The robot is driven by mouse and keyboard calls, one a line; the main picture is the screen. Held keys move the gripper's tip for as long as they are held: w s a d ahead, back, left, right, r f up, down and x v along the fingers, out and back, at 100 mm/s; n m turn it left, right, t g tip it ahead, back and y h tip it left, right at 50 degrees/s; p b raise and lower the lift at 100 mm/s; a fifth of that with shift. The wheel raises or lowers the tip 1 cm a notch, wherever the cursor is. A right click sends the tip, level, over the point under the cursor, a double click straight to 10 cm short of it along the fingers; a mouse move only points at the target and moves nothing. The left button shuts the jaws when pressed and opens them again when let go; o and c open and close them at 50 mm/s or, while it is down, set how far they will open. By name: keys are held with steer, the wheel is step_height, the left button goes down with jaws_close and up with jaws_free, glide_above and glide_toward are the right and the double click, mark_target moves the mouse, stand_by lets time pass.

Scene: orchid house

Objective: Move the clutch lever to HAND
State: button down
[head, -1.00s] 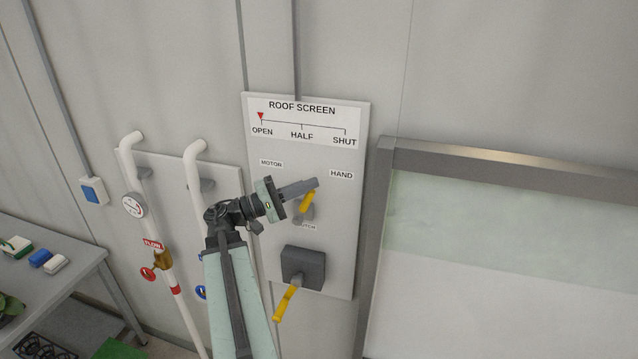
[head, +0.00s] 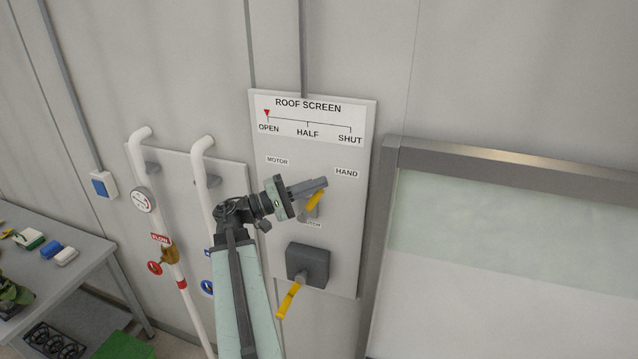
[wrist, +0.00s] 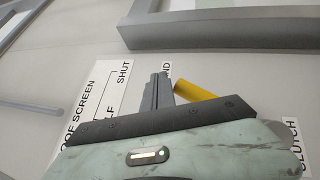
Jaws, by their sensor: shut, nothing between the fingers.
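The yellow clutch lever (head: 316,200) is on the grey ROOF SCREEN panel (head: 345,225), between the MOTOR label (head: 277,161) and the HAND label (head: 346,173). It leans up and right, towards HAND. My gripper (head: 323,183) is shut and empty, its fingers at the lever's upper end on the left side. In the wrist view, the shut fingers (wrist: 155,90) lie beside the yellow lever (wrist: 197,88), close to it; I cannot tell whether they touch. The HAND label is partly hidden there, and the lever's base is hidden behind my gripper.
A yellow crank handle (head: 289,298) on a dark box (head: 308,264) is below the lever. White pipes (head: 200,185) with valves stand left of the panel. A framed pane (head: 500,200) is to the right. A grey bench (head: 75,262) is at far left.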

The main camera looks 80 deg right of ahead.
stand_by(0.4)
steer(key=w+a+r+p, duration=0.3)
steer(key=w+r+p, duration=0.4)
steer(key=w, duration=0.3)
steer(key=shift+a+r+p, duration=0.25)
steer(key=shift+a+p, duration=0.05)
steer(key=shift+a, duration=0.05)
